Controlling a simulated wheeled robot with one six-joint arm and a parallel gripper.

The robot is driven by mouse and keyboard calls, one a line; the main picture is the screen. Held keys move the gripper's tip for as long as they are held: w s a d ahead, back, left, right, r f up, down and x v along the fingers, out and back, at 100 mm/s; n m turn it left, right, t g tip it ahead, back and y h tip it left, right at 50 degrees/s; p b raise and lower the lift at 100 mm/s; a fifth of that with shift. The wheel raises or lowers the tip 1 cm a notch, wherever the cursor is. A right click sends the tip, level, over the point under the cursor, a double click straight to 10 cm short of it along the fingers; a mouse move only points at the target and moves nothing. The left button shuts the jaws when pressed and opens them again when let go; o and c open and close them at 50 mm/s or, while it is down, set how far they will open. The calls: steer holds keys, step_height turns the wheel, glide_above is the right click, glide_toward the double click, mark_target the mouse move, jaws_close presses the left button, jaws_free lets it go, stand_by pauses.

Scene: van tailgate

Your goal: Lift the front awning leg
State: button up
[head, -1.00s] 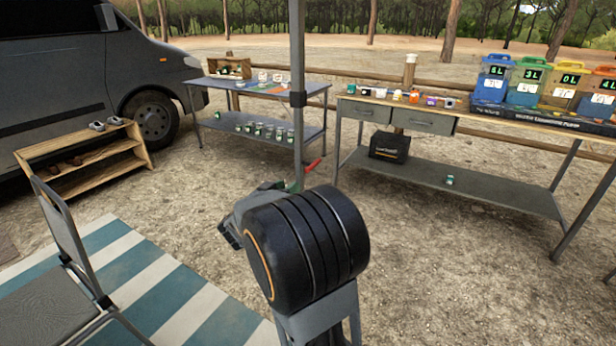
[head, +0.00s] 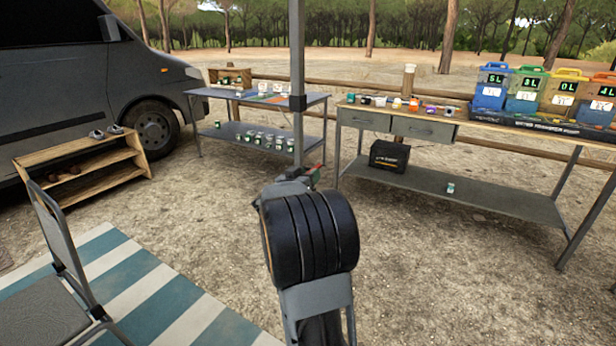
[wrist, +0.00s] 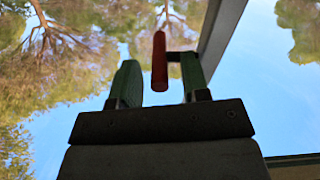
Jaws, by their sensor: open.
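The front awning leg is a grey vertical pole (head: 297,60) with a dark collar partway up. It stands in front of me in the head view, and its lower end is hidden by my arm. A red handle (head: 319,168) sticks out low on it. In the wrist view the red handle (wrist: 160,62) shows between my two green fingers, joined by a dark bracket to the grey pole (wrist: 222,35). My gripper (head: 301,174) is open, with a finger on each side of the handle and a visible gap to the left finger. Contact on the right is unclear.
A workbench (head: 455,190) with coloured containers stands at the right, and a smaller table (head: 315,99) is behind the pole. A folding chair (head: 55,235), a striped mat (head: 150,300) and a wooden shoe rack (head: 90,160) are at the left. Bare ground lies around the pole.

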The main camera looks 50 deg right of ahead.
steer(key=shift+c, duration=0.3)
jaws_close()
step_height(320, 180, up, 13)
steer(key=p, duration=1.3)
steer(key=shift+c, duration=0.8)
jaws_free()
steer(key=shift+o, duration=1.1)
steer(key=shift+f, duration=0.2)
